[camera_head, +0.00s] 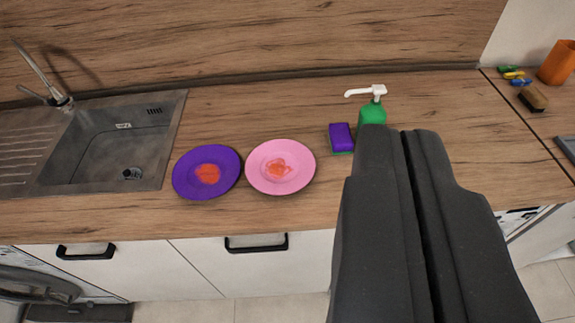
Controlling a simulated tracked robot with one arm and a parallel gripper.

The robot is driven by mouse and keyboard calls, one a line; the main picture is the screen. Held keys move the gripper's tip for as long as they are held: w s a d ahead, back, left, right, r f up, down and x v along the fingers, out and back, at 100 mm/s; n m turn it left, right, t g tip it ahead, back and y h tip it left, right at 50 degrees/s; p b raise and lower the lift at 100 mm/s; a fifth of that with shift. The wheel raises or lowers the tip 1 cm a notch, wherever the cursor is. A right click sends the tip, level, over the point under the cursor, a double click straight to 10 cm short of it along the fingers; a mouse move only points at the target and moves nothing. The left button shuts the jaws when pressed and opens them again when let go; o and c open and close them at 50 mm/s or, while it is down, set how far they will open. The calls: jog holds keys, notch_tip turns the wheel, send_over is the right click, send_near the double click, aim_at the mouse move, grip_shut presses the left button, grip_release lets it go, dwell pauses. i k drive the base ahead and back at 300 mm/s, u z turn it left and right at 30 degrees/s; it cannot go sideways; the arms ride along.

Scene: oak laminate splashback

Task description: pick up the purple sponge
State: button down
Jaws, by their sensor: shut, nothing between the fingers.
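The purple sponge (341,136) lies on the wooden counter, with a green layer showing along its lower edge. It is just left of a green soap bottle (372,112) with a white pump. My gripper (402,134) is dark grey and large in the foreground at the right. Its two fingers are shut together and hold nothing. The fingertips appear just right of the sponge in the picture and cover the lower part of the bottle. I cannot tell how far above the counter they are.
A pink plate (295,181) and a purple plate (184,183), both with red-orange stains, lie left of the sponge. A sink (95,160) with a faucet is at the left. An orange cup (558,63) and a brush (532,99) are at the right.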

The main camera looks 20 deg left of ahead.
aim_at(340, 141)
jog(key=z, duration=1.5)
jog(key=i, duration=0.8)
jog(key=u, duration=1.75)
jog(key=i, duration=1)
jog(key=z, duration=0.15)
